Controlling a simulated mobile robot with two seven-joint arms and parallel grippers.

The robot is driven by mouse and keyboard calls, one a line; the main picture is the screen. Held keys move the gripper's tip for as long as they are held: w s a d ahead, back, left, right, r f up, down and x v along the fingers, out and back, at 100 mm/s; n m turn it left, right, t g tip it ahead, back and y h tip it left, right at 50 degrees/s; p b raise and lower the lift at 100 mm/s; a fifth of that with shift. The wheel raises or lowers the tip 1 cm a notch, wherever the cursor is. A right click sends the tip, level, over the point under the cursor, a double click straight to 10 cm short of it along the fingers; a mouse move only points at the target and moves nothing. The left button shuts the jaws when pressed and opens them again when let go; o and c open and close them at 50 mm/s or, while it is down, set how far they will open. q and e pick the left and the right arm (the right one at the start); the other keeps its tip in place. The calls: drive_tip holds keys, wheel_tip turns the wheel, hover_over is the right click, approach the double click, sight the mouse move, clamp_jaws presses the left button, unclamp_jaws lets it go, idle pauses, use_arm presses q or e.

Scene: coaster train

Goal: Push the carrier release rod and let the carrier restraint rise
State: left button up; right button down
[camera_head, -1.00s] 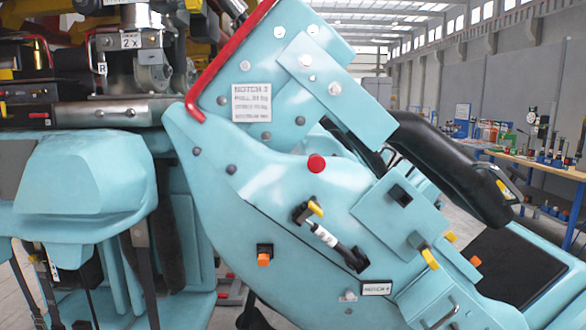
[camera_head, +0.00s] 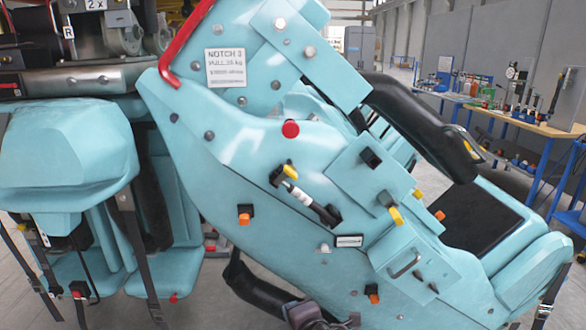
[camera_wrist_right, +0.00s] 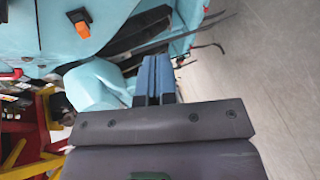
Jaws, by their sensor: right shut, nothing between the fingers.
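The light-blue carrier (camera_head: 255,150) fills the middle of the head view. A thick black padded restraint arm (camera_head: 420,120) slopes down to the right across its upper right side. A short silver-and-black rod (camera_head: 310,200) lies slanted on the carrier side, below a yellow-tipped lever (camera_head: 288,172). A red round knob (camera_head: 290,129) sits above them. I cannot tell which part is the release rod. My right gripper (camera_wrist_right: 155,80) is shut and empty in the right wrist view, with pale-blue carrier parts and an orange-tipped part (camera_wrist_right: 83,29) beyond it. My left gripper is not in view.
A second light-blue seat (camera_head: 65,160) with hanging black straps stands at the left. A red bar (camera_head: 185,45) edges the carrier top. A dark grey-purple piece (camera_head: 305,314) shows at the bottom edge, its identity unclear. A workbench (camera_head: 500,115) stands behind right; grey floor is open there.

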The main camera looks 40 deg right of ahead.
sight(290, 131)
drive_tip(key=w+d+r+n+t+h+p, duration=0.1)
drive_tip(key=r+n, duration=0.5)
drive_tip(key=r, duration=1)
drive_tip(key=w+d+r+n+t+h+p, duration=0.1)
drive_tip(key=r+n+h+p, duration=0.3)
drive_tip(key=r, duration=1.2)
drive_tip(key=w+n+h, duration=0.1)
drive_tip(key=n+h, duration=0.1)
drive_tip(key=n, duration=0.1)
drive_tip(key=shift+w+r+h+p, duration=0.15)
drive_tip(key=shift+r+h+p, duration=0.15)
drive_tip(key=shift+p, duration=0.05)
drive_tip(key=shift+d, duration=0.1)
drive_tip(key=p+x, duration=0.1)
drive_tip(key=x, duration=1.3)
drive_tip(key=shift+p, duration=0.3)
drive_tip(key=shift+w, duration=0.1)
